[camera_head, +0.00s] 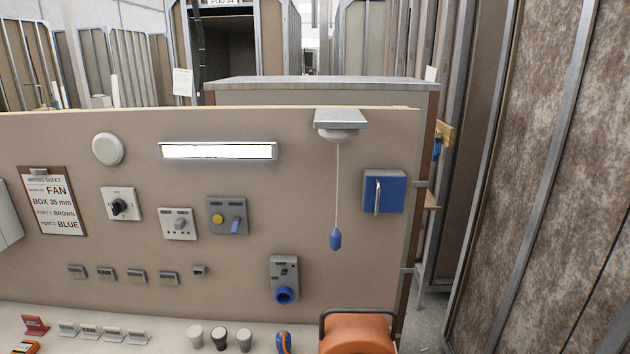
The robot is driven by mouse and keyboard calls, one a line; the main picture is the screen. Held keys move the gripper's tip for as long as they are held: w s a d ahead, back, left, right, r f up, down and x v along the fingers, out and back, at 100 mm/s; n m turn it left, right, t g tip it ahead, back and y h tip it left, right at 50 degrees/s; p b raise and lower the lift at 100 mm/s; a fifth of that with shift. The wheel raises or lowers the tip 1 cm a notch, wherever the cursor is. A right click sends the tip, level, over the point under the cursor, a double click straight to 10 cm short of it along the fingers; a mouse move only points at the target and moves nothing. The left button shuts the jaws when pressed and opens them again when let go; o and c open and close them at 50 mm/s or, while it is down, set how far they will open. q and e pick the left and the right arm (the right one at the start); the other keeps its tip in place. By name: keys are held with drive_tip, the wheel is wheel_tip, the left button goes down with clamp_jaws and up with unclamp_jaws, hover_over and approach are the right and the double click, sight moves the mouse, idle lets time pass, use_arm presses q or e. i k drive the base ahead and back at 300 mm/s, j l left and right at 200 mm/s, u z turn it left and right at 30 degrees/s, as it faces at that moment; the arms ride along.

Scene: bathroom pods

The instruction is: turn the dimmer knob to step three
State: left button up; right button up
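The dimmer knob (119,206) is a black rotary knob on a white square plate (121,192), mounted on the beige wall panel at the left. Its pointer direction and the step marks around it are too small to read. Neither of my grippers shows in the head view, and nothing touches the knob.
A white socket (178,224) and a grey switch box (228,216) sit right of the knob. A pull cord (336,190) hangs farther right, beside a blue box (384,191). Small parts and an orange case (357,336) stand along the front ledge. The space before the knob is clear.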

sight(118, 206)
drive_tip(key=u, duration=1.25)
